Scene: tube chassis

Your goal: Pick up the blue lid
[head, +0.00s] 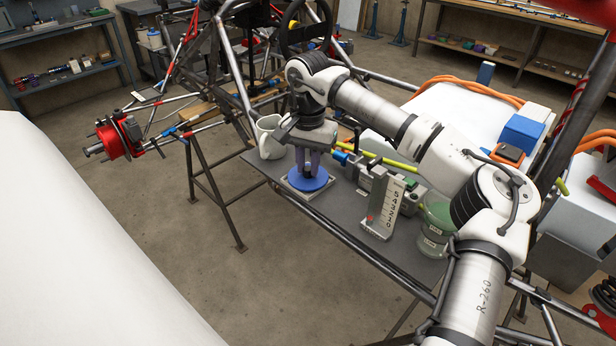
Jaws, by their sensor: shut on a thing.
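The blue lid (308,181) is a round blue disc with a raised knob in its middle. It lies flat over a pale square block or plate (303,194) on the dark grey table (340,212). My gripper (308,165) points straight down from above, with its fingers shut on the lid's knob. From this view I cannot tell whether the lid touches the plate or is slightly above it. The knob is partly hidden between the fingers.
A white mug (269,137) stands just left of my gripper. To the right are a grey upright block with markings (381,208), a green-tinted jar (434,225) and a yellow rod (385,159). Chassis tubes run along the table's front edge.

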